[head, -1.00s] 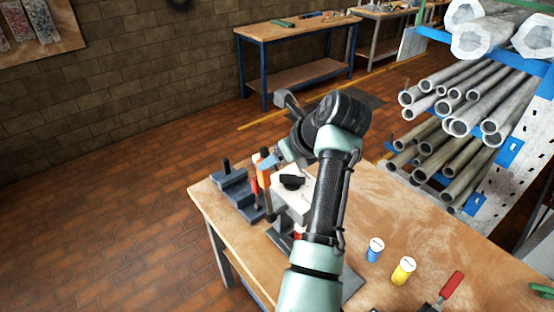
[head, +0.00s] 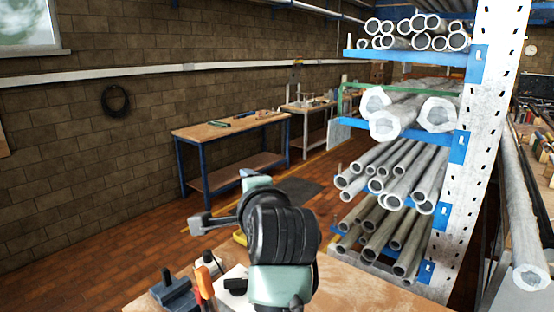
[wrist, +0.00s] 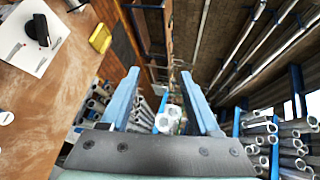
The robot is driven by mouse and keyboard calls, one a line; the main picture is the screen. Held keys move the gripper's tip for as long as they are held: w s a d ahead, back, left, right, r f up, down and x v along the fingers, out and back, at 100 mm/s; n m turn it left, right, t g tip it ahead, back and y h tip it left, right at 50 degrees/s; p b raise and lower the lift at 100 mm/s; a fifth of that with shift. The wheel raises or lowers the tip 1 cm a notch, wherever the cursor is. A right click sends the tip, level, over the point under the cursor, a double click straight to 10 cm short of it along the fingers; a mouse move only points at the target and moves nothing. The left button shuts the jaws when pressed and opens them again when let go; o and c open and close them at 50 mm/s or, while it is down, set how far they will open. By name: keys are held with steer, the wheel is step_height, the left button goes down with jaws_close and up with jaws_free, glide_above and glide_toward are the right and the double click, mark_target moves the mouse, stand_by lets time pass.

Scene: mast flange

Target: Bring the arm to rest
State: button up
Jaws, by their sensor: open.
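My arm rises from the bottom of the head view. Its dark wrist is bent over above the near workbench, and a pale blue tip of my gripper (head: 250,173) shows just behind it. In the wrist view my gripper (wrist: 159,72) has two blue fingers spread apart with nothing between them. They point away from the bench top, towards the pipe rack and wall. My gripper touches nothing that I can see. In the head view the wrist hides part of the bench behind it.
The near workbench (head: 370,290) bears a dark holder block (head: 175,292), an orange-handled tool (head: 204,283) and a white plate with a black knob (wrist: 40,35). A yellow block (wrist: 100,38) is beside it. A pipe rack (head: 482,120) stands right. Another bench (head: 205,130) stands far back.

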steer(key=s+d+r+n+t+h+b, duration=0.1)
steer(key=s+d+r+n+t+h, duration=0.1)
steer(key=s+r+n+t, duration=0.4)
steer(key=s+d+r+n+t+h+b, duration=0.1)
steer(key=s+r+n+t, duration=0.6)
steer(key=s+r, duration=1)
steer(key=s+d+n+h, duration=0.1)
steer(key=s+d+n, duration=0.1)
steer(key=shift+s+d, duration=0.25)
steer(key=shift+d, duration=0.05)
stand_by(0.5)
